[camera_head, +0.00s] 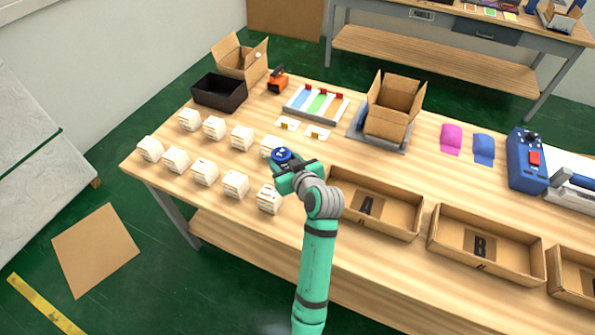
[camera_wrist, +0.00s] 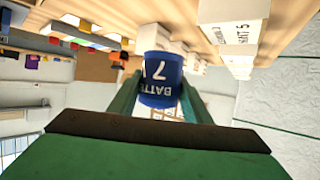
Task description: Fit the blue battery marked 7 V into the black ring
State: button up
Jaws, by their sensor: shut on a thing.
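My gripper (camera_head: 284,162) is shut on the blue battery (camera_head: 281,154), among the white boxes at the left half of the table. In the wrist view the battery (camera_wrist: 160,88) sits between my two green fingers, with white lettering and a 7 that appear upside down. My fingers hide part of its sides. I cannot make out the black ring in either view.
White boxes (camera_head: 205,173) stand in two rows on the wooden table (camera_head: 140,167). A black bin (camera_head: 219,92), an open carton (camera_head: 394,107) and a coloured-strip tray (camera_head: 316,102) lie behind. Cardboard trays A (camera_head: 375,205) and B (camera_head: 485,245) are to the right, beyond them a blue device (camera_head: 527,160).

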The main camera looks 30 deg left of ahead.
jog(key=w+f, duration=0.1)
jog(key=w+d+f, duration=0.1)
jog(key=f, duration=0.1)
jog(key=w+d+f, duration=0.1)
jog(key=w+f, duration=0.1)
jog(key=shift+w, duration=0.1)
jog(key=shift+w+d+f, duration=0.2)
jog(key=shift+d+f, duration=0.1)
jog(key=shift+f, duration=0.15)
notch_tip(320, 180, down, 2)
jog(key=shift+s+f, duration=0.1)
jog(key=shift+f, duration=0.35)
jog(key=shift+a, duration=0.15)
jog(key=shift+f, duration=0.25)
jog(key=o, duration=1.1)
jog(key=shift+f, duration=0.1)
jog(key=shift+o, duration=1.3)
